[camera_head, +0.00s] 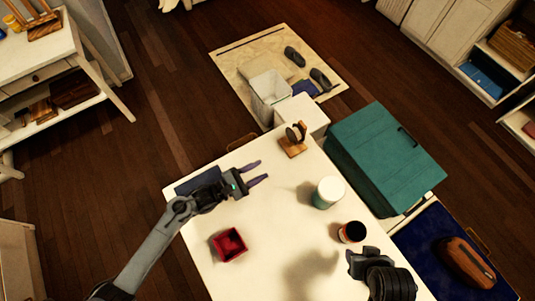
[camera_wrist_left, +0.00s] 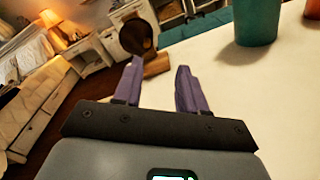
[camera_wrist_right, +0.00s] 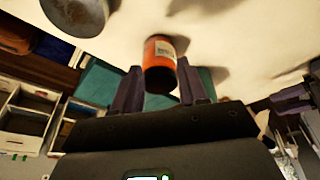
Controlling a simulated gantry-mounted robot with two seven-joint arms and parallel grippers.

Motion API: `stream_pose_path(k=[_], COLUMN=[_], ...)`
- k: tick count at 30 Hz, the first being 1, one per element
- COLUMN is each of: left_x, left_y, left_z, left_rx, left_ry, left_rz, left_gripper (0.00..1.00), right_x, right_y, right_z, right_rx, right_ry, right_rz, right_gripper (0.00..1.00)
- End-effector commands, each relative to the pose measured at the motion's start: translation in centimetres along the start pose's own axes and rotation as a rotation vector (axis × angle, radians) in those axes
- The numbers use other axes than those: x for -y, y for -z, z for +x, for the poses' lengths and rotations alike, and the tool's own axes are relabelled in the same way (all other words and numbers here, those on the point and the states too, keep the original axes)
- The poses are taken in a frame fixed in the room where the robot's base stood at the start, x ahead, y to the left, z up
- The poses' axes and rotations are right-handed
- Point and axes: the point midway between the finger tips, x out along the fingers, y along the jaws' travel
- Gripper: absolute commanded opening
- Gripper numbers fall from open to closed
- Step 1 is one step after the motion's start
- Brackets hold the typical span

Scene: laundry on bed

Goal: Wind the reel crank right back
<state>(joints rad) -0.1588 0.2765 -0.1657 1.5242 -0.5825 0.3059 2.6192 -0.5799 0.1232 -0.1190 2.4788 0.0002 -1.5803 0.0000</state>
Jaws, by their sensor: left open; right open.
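The reel (camera_head: 293,138), a dark disc on a small wooden stand, is upright near the far edge of the white table. It also shows in the left wrist view (camera_wrist_left: 138,36), beyond the fingertips; I cannot make out its crank handle. My left gripper (camera_head: 261,173) is open and empty, a short way nearer than the reel and apart from it. My right gripper (camera_head: 352,258) is over the table's near right part. In the right wrist view, its open fingers (camera_wrist_right: 160,82) have an orange jar (camera_wrist_right: 160,60) beyond them, with no clear contact.
On the table (camera_head: 275,225) are a white and teal cup (camera_head: 328,192), the dark-topped orange jar (camera_head: 351,232), a red box (camera_head: 229,244) and a dark flat item (camera_head: 195,183) under my left arm. A teal chest (camera_head: 385,155) stands to the right. Table centre is free.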

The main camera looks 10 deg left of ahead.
Motion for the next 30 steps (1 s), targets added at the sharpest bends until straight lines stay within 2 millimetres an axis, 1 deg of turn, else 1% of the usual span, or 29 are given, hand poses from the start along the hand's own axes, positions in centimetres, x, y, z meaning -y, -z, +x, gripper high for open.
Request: stream_pose_path(k=[1,7,14,17,24,30], left_x=[0.0,-1.2,-1.8,-1.8,-1.8,-1.9], left_y=[1.4,2.3,2.2,2.1,2.0,2.0], left_z=[0.4,1.6,3.2,4.5,8.5,11.1], left_rx=[0.004,0.023,0.033,0.033,0.032,0.031], left_ry=[-0.004,-0.017,-0.023,-0.023,-0.023,-0.023], left_rz=[0.015,0.052,0.062,0.061,0.062,0.062], left_gripper=[0.41,0.41,0.41,0.41,0.41,0.41], right_x=[0.1,0.3,0.5,0.5,0.4,0.2], right_y=[-0.5,-1.2,-1.3,-1.3,-1.5,-1.6], right_z=[1.6,3.4,3.9,4.0,4.5,4.9], right_rx=[0.000,0.001,0.000,-0.001,-0.001,0.000], right_ry=[0.001,0.005,0.010,0.009,0.005,-0.002], right_rz=[0.000,0.002,0.007,0.007,0.004,-0.004], right_gripper=[0.43,0.43,0.43,0.43,0.43,0.43])
